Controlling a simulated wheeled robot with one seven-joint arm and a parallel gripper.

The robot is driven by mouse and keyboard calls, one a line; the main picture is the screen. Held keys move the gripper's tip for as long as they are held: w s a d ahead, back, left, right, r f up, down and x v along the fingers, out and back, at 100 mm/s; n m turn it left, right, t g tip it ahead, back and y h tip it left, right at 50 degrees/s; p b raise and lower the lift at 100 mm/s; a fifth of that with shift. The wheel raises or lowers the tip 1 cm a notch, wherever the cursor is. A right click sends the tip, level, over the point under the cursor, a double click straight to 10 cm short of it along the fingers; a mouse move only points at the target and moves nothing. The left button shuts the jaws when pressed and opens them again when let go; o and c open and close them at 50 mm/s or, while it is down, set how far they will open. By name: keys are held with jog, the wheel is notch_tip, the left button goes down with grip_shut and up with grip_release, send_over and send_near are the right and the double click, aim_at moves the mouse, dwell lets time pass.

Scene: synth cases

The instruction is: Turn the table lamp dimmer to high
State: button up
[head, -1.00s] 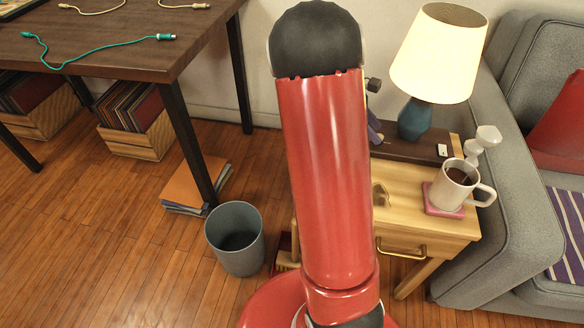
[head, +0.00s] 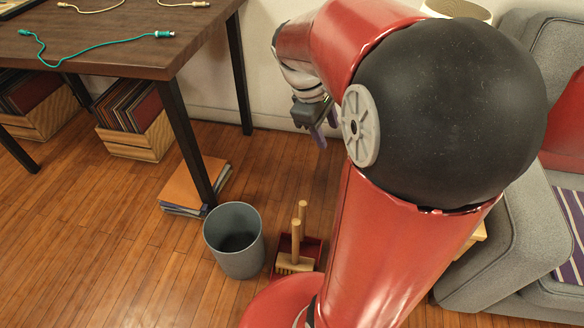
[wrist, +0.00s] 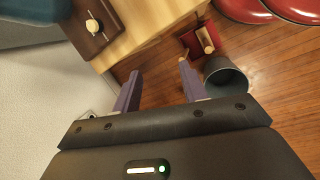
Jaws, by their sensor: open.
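The lamp shade (head: 457,10) shows only as a cream edge behind my arm in the head view. In the wrist view, part of the teal lamp base (wrist: 28,8) is at the top left corner. Beside it, a small pale piece (wrist: 93,26), which looks like the dimmer, sits on a dark brown board (wrist: 100,42). Its setting is too small to read. My gripper (wrist: 160,68) is open and empty, its purple fingers apart over the floor, off the side table's edge. It also shows in the head view (head: 320,122), left of my elbow.
The wooden side table (wrist: 145,22) is mostly hidden by my arm in the head view. A grey bin (head: 235,240) and a red dustpan (head: 312,250) with a brush stand on the floor. A desk (head: 120,45) is left, a grey sofa (head: 500,255) right.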

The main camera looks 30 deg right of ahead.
jog(key=s+a+m+t+y+b, duration=0.1)
jog(key=s+a+m+t, duration=0.1)
jog(key=a, duration=0.4)
jog(key=s+a+m+t+y+b, duration=0.1)
jog(key=s+a+m+t, duration=0.1)
jog(key=s+a, duration=0.2)
jog(key=shift+s+a+r+y, duration=0.3)
jog(key=shift+s+a, duration=0.05)
jog(key=shift+a, duration=0.5)
